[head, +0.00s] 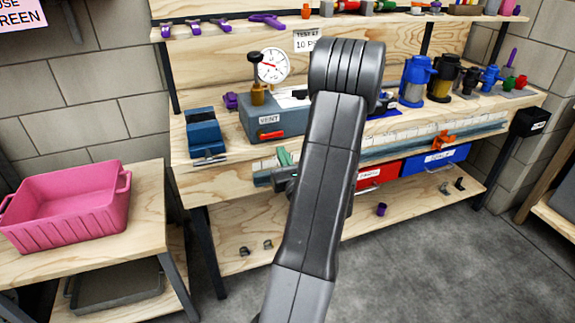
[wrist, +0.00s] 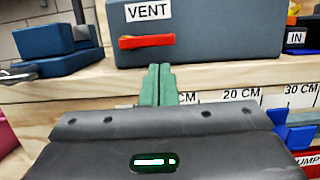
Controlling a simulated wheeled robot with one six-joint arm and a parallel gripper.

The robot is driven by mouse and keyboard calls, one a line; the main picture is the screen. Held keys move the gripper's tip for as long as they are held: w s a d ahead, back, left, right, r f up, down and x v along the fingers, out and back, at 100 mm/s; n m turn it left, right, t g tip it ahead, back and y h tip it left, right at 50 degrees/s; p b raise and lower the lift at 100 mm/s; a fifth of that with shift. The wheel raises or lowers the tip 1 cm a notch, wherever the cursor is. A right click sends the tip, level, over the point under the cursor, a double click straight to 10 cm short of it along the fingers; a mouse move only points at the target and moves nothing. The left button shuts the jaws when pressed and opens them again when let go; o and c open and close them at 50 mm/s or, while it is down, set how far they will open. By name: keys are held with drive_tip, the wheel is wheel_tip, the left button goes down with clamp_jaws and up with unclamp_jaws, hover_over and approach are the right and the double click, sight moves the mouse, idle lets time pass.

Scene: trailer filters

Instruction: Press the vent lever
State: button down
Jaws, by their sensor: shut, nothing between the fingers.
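The vent lever is a small red bar (head: 271,135) on the front of a grey-blue box (head: 290,122), under a VENT label. In the wrist view the red lever (wrist: 147,41) lies almost level, just above my fingertips. My gripper (wrist: 158,72) has green fingers that are shut together and empty. They point at the box front a little below the lever, and I see a small gap between them and the lever. In the head view my gripper (head: 284,158) shows only partly, because my own arm covers much of it.
A pressure gauge (head: 273,65) stands on the box. A blue vise (head: 204,134) sits left of it. A ruler strip (wrist: 240,97) runs along the bench edge below the box. Red (head: 378,175) and blue (head: 436,160) bins hang under the bench. A pink tub (head: 66,208) stands at left.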

sight(271, 135)
drive_tip(key=x, duration=0.3)
drive_tip(key=shift+w+a+r, duration=0.1)
drive_tip(key=shift+w, duration=0.1)
drive_tip(key=shift+n, duration=0.3)
drive_tip(key=shift+r+n, duration=0.15)
drive_tip(key=shift+n, duration=0.15)
